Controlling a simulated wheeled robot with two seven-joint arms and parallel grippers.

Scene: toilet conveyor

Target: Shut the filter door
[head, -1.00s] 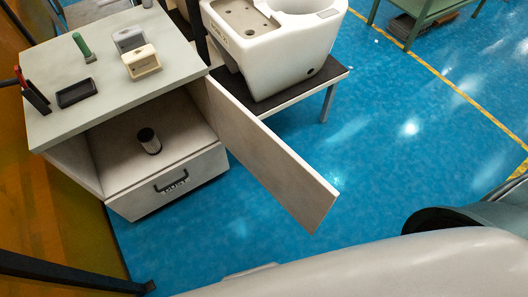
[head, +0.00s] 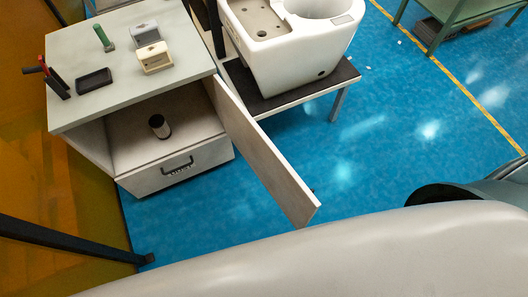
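The cabinet door (head: 262,150) is a flat grey-white panel hinged at the right side of the cabinet's open compartment. It stands wide open, swung out toward the lower right over the blue floor. Inside the compartment a small dark-topped cylinder (head: 160,127), which looks like a filter, stands upright on the shelf. The cabinet (head: 82,128) has a drawer (head: 195,170) with a dark handle below the opening. Neither of my grippers is in view.
On the cabinet top (head: 120,93) are a green-handled tool (head: 103,38), a black tray (head: 94,78), a red-and-black item (head: 52,80) and two small blocks. A white toilet (head: 290,55) stands on a low dark-topped table (head: 290,95) to the right. Blue floor (head: 370,150) is clear beyond the door.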

